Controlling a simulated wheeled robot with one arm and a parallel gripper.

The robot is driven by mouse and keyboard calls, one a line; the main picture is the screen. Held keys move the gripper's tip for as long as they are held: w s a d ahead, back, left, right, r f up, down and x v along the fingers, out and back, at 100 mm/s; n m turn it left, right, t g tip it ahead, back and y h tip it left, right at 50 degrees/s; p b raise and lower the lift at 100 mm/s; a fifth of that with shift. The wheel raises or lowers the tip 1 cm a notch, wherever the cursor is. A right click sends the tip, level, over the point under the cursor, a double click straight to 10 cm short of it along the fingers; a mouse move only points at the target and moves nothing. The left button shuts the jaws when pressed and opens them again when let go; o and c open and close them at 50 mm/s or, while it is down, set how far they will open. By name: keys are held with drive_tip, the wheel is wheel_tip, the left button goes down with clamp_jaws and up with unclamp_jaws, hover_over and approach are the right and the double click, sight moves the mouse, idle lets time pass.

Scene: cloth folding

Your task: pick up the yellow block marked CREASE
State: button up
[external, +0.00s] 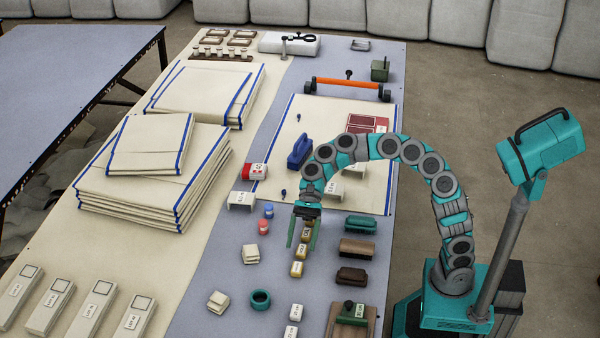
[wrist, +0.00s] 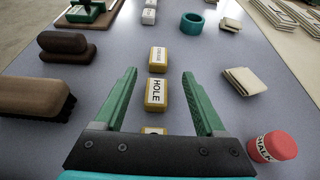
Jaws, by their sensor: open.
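Three small yellow blocks with white labels lie in a row on the grey-blue table. In the wrist view the middle one (wrist: 155,95) reads HOLE and lies between my fingers' lines. The block beyond it (wrist: 158,59) has a longer word too small to read surely. A third block (wrist: 154,131) is mostly hidden by my gripper's palm; its word cannot be read. I cannot tell which is CREASE. My gripper (external: 302,246) points down over this row, open and empty, its green fingers (wrist: 160,85) wide apart. In the external view the end block (external: 296,268) is clear of the gripper.
Brushes (external: 356,249) stand right of the row. Red chalk (wrist: 273,147), cream pads (external: 250,254) and a teal ring (external: 260,299) lie left of it in the external view. White blocks (external: 296,312) continue the line towards the front. Folded cloth stacks (external: 150,190) fill the left.

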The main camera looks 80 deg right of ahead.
sight(298, 264)
drive_tip(key=x, duration=0.6)
drive_tip(key=shift+s+a, duration=0.2)
drive_tip(key=shift+a, duration=0.2)
clamp_jaws()
